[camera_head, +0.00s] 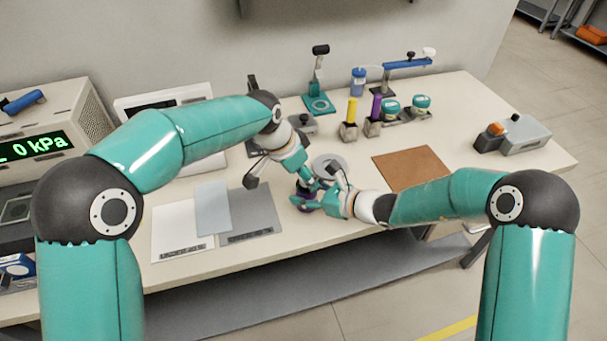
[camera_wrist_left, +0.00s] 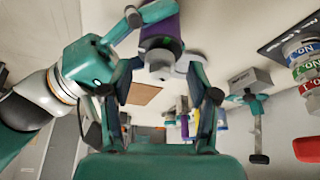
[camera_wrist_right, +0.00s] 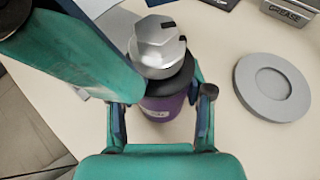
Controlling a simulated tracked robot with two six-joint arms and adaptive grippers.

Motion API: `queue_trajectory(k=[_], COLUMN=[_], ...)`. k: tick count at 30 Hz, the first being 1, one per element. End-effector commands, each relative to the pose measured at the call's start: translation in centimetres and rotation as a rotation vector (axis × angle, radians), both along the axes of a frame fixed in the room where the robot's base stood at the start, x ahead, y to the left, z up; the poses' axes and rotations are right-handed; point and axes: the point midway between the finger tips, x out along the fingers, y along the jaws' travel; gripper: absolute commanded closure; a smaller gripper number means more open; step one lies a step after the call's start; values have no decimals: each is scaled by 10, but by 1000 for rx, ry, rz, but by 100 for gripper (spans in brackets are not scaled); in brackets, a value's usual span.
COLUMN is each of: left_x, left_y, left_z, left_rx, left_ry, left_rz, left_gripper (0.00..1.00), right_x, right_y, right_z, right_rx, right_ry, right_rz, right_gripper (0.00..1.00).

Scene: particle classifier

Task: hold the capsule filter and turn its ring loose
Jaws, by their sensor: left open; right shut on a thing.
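The capsule filter has a purple body (camera_wrist_right: 165,105) and a silver faceted ring or cap (camera_wrist_right: 158,45) on top. It stands upright near the table's front edge; its purple side shows in the head view (camera_head: 305,207). My right gripper (camera_head: 310,201) is shut on the purple body, one finger on each side (camera_wrist_right: 160,108). In the left wrist view the silver part (camera_wrist_left: 160,62) lies between the spread fingers of my open left gripper (camera_wrist_left: 165,90), which seem apart from it. In the head view the two hands crowd together and hide most of the filter.
A round grey dish (camera_wrist_right: 275,88) stands close to the filter. A brown mat (camera_head: 412,168) lies to the right, grey and white sheets (camera_head: 250,212) to the left. Yellow and purple-topped holders (camera_head: 350,115) and teal-labelled jars (camera_head: 421,104) stand behind.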

Motion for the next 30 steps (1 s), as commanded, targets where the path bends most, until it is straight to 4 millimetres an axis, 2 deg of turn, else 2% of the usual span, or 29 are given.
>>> queue_trajectory(k=[4, 12, 23, 30], left_x=[2, 2, 2, 1], left_y=[-2, -3, -3, -3], left_z=[-7, -8, -8, -8], left_rx=[-1, -1, -1, 2], left_ry=[0, 0, 0, 1], left_rz=[1, 1, 1, 54], left_gripper=[40, 40, 100, 100], right_x=[0, 0, 0, 0], right_y=[0, 0, 0, 0], right_z=[0, 0, 0, 0], right_rx=[0, 0, 0, 0], right_ry=[0, 0, 0, 0], right_rz=[-1, 0, 0, 0], right_gripper=[100, 100, 100, 100])
